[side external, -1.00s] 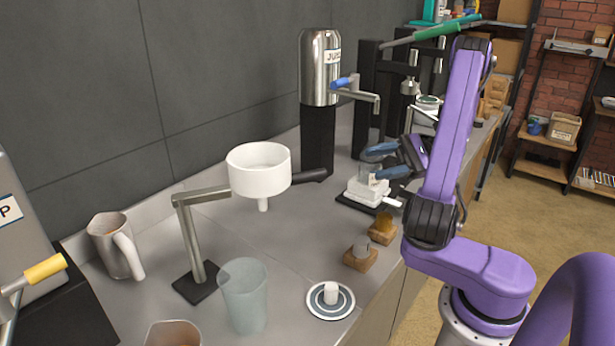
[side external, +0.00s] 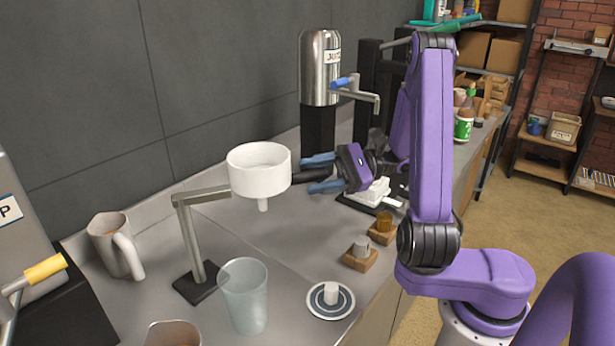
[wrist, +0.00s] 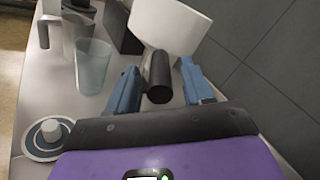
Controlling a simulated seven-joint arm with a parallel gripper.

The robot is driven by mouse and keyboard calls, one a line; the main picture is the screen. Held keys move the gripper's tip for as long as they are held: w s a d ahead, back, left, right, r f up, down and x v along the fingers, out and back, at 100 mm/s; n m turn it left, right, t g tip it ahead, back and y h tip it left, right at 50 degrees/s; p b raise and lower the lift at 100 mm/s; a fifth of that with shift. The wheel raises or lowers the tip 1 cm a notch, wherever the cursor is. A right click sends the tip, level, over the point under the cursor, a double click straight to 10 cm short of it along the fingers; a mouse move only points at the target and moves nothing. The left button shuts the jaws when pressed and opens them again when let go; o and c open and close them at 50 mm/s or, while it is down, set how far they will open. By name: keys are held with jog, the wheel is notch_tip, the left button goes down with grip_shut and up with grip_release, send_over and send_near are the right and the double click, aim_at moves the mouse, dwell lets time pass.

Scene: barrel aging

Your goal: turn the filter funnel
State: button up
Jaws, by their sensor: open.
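The filter funnel (side external: 258,172) is a white round cup with a short spout below, held over the counter by a grey metal stand (side external: 190,235). Its black handle (wrist: 159,76) points toward my gripper. My gripper (side external: 309,173) is open at the funnel's right side, with its blue fingers level with the handle. In the wrist view the handle's end lies between the two fingers (wrist: 158,90), with gaps visible on both sides. The funnel's white wall also shows ahead in the wrist view (wrist: 168,25).
A clear cup (side external: 244,296) and a grey pitcher (side external: 116,246) stand near the stand. A round coaster with a white knob (side external: 330,300) lies in front. A juice dispenser (side external: 320,75) stands behind the gripper. A scale (side external: 368,195) and small wooden blocks (side external: 360,257) are at right.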

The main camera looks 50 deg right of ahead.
jog(key=shift+x, duration=1.05)
grip_shut()
jog(key=shift+s+a+m+t+h, duration=0.3)
jog(key=shift+s+a+m+t, duration=0.15)
jog(key=shift+s, duration=0.2)
jog(key=shift+s+a+m+t+h, duration=0.55)
jog(key=shift+s+a+t, duration=0.1)
jog(key=shift+s+a, duration=0.2)
jog(key=shift+s+a+m+t+h, duration=0.55)
jog(key=shift+s+a, duration=0.2)
jog(key=shift+s, duration=0.2)
grip_release()
